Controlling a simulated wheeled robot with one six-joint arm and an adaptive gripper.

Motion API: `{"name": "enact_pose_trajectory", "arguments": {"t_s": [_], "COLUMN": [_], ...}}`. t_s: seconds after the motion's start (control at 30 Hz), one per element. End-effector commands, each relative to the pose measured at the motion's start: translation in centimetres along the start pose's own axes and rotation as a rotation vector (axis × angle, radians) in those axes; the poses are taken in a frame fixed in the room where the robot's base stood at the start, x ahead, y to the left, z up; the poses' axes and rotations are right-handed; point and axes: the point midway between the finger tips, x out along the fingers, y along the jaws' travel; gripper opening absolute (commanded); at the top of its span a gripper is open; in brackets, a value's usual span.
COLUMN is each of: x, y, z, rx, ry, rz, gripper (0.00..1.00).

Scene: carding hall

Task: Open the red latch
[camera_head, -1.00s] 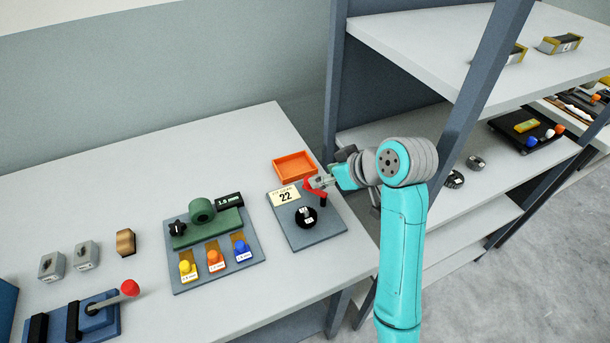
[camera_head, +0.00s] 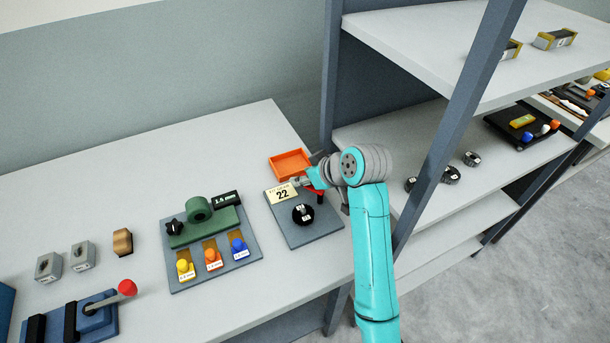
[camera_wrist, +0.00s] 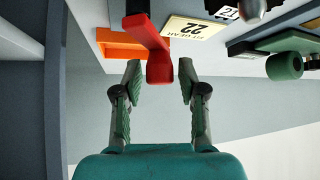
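The red latch (camera_wrist: 146,32) is a red bar on a dark post, on the grey panel (camera_head: 318,228) at the table's right end. In the head view my gripper and forearm hide most of it. My gripper (camera_wrist: 159,74) is open in the wrist view, one finger on each side of the latch's free end. A gap shows on both sides, wider on the right. In the head view my gripper (camera_head: 303,183) is low over the panel, beside the "22" card (camera_head: 282,195).
A shelf rack with dark uprights (camera_head: 468,105) rises close to the right of my arm.

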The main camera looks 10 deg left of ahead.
Motion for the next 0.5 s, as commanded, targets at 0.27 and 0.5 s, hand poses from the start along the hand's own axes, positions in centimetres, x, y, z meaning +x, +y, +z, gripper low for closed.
{"name": "enact_pose_trajectory", "arguments": {"t_s": [0.27, 0.5], "x": [-0.02, 0.03], "y": [0.01, 0.18], "z": [0.0, -0.01], "rx": [0.001, 0.036], "ry": [0.0, 0.0], "rz": [0.001, 0.036], "gripper": [0.0, 0.0]}}
